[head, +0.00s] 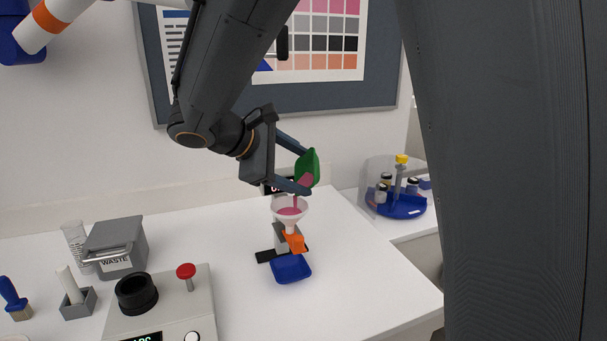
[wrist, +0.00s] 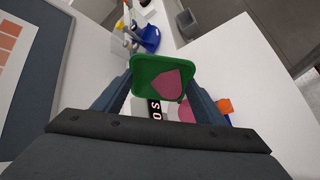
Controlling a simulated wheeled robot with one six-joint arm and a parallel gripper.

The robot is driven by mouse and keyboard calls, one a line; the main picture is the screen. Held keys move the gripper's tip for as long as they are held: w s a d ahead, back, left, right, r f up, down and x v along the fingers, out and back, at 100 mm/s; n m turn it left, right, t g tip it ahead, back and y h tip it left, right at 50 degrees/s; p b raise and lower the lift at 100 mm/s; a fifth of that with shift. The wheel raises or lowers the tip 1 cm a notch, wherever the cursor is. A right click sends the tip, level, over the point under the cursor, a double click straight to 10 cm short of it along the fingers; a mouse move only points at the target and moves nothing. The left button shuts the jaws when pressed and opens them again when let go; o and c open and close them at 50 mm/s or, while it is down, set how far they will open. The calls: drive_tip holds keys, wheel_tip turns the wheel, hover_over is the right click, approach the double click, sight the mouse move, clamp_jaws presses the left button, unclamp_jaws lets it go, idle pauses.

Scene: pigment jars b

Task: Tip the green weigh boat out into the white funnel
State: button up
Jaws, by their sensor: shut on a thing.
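My gripper (head: 306,170) is shut on the green weigh boat (head: 314,163), one finger on each side. The boat is steeply tilted above the white funnel (head: 279,206), apart from it. Pink powder (head: 305,181) lies at the boat's lower edge, and a thin pink streak shows between boat and funnel. Pink powder (head: 289,211) is also inside the funnel. In the wrist view, the green boat (wrist: 145,66) sits between my fingers with a pink patch (wrist: 166,86) in it. The funnel is mostly hidden behind the boat and gripper there.
Below the funnel are an orange part (head: 294,243) and a blue tray (head: 291,269). A grey waste bin (head: 116,247), a balance-like device (head: 168,305) with a red knob and a brush (head: 13,298) stand left. A blue carousel (head: 401,205) stands right. The front right table is clear.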

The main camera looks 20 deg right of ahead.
drive_tip(key=shift+a+f+n+t+h+b, duration=0.3)
drive_tip(key=shift+a+h, duration=0.55)
drive_tip(key=shift+h, duration=0.55)
drive_tip(key=shift+a+f+n+t+h+b, duration=0.15)
drive_tip(key=shift+a+n+t+h+b, duration=0.2)
drive_tip(key=shift+a+h, duration=0.75)
drive_tip(key=shift+a+f+n+t+h+b, duration=0.3)
drive_tip(key=shift+a+h, duration=0.25)
drive_tip(key=shift+h, duration=1.15)
drive_tip(key=shift+r, duration=0.15)
